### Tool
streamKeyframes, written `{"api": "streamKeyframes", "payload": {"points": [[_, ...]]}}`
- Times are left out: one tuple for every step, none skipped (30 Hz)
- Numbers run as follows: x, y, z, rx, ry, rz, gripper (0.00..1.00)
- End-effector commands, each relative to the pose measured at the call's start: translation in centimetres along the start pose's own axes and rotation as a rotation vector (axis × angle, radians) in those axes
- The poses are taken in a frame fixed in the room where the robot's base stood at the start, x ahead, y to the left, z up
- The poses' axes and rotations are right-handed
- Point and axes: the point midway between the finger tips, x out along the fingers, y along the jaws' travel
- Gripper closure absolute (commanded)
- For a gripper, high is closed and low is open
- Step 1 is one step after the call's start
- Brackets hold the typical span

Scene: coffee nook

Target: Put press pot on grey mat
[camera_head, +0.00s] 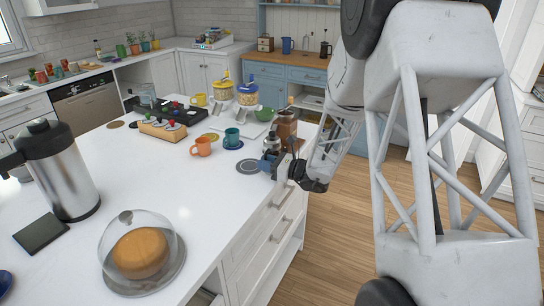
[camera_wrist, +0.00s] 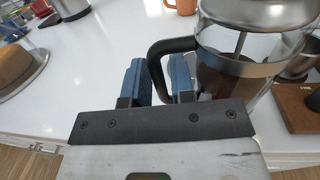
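The press pot (camera_head: 271,143) is glass with a metal rim and a black handle, and stands upright near the right edge of the white counter. It fills the upper right of the wrist view (camera_wrist: 232,75), with dark contents and its top cut off. My gripper (camera_head: 268,165) is at the pot's near side. In the wrist view my blue fingers (camera_wrist: 158,82) are apart, with the pot's handle between them, closer to the right finger. A gap shows left of the handle. A round grey mat (camera_head: 248,167) lies on the counter just left of my gripper, looking bare.
A wooden stand (camera_head: 286,128) is behind the pot; a wooden board (camera_wrist: 300,108) is right of it. An orange mug (camera_head: 201,147) and a teal mug (camera_head: 232,138) stand left. A glass dome (camera_head: 143,235) and steel jug (camera_head: 68,178) are nearer. The central counter is clear.

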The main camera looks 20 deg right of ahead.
Motion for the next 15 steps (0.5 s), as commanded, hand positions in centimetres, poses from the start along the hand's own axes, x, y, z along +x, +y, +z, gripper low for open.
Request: {"api": "streamKeyframes", "payload": {"points": [[0.00,0.00,0.00,0.000,0.000,0.000,0.77],[0.00,0.00,0.00,0.000,0.000,0.000,0.77],[0.00,0.00,0.01,0.000,0.000,0.000,0.77],[0.00,0.00,0.01,0.000,0.000,0.000,0.78],[0.00,0.00,0.00,0.000,0.000,0.000,0.83],[0.00,0.00,0.00,0.000,0.000,0.000,0.89],[0.00,0.00,0.00,0.000,0.000,0.000,0.94],[-0.01,0.00,0.00,0.000,0.000,0.000,0.98],[0.00,0.00,0.00,0.000,0.000,0.000,1.00],[0.00,0.00,0.00,0.000,0.000,0.000,1.00],[0.00,0.01,0.00,0.000,0.000,0.000,1.00],[-0.01,0.01,-0.01,0.000,0.000,0.000,1.00],[-0.01,0.02,-0.02,0.000,0.000,0.000,1.00],[-0.01,0.02,-0.03,0.001,0.000,0.000,1.00],[-0.01,0.03,-0.04,0.001,0.000,0.000,1.00]]}}
